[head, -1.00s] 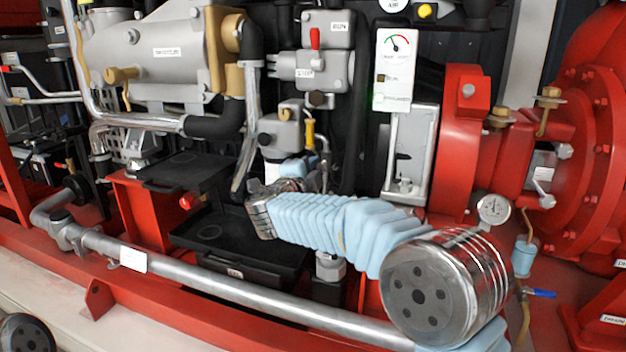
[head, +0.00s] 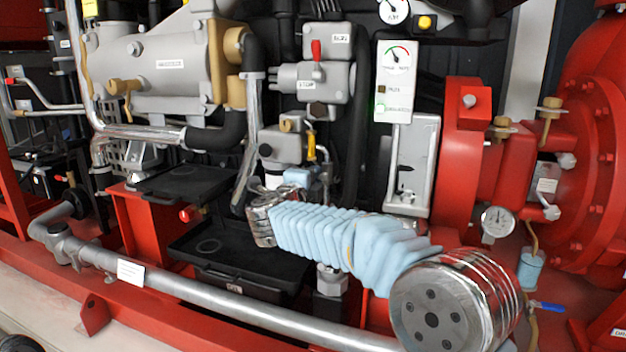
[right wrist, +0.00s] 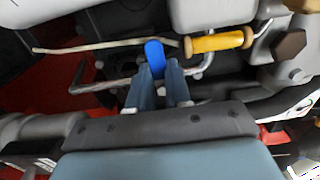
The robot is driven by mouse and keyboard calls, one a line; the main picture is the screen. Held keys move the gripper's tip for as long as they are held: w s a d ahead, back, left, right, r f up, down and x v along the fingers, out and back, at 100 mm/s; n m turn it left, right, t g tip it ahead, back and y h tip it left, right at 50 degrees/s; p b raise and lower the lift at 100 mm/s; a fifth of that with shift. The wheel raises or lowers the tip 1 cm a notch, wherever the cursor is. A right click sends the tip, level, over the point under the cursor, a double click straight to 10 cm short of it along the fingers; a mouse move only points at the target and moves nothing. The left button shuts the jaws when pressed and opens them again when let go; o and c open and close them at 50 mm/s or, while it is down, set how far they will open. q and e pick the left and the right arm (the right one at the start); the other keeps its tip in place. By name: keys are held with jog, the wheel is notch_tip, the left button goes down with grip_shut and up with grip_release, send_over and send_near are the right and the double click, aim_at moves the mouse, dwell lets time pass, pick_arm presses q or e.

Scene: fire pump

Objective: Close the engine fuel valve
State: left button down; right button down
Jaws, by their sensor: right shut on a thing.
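My right arm reaches across the middle of the head view to the piping behind. In the right wrist view my right gripper (right wrist: 157,88) is shut on a small blue lever handle (right wrist: 155,58), which sticks up from between the fingertips. I take this handle for the fuel valve's, but no label on it is readable. In the head view the fingertips and the blue handle are largely hidden behind my wrist. My left gripper is out of view.
A bent metal pipe (right wrist: 105,85) and a thin pale rod (right wrist: 110,46) run close to the fingers. Black trays (head: 238,255) lie left of my wrist. A red pump housing (head: 465,150) stands to the right. A long grey pipe (head: 215,300) crosses the front.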

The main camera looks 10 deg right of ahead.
jog(key=c, duration=1.1)
grip_release()
jog(key=shift+o, duration=0.2)
jog(key=v, duration=1.4)
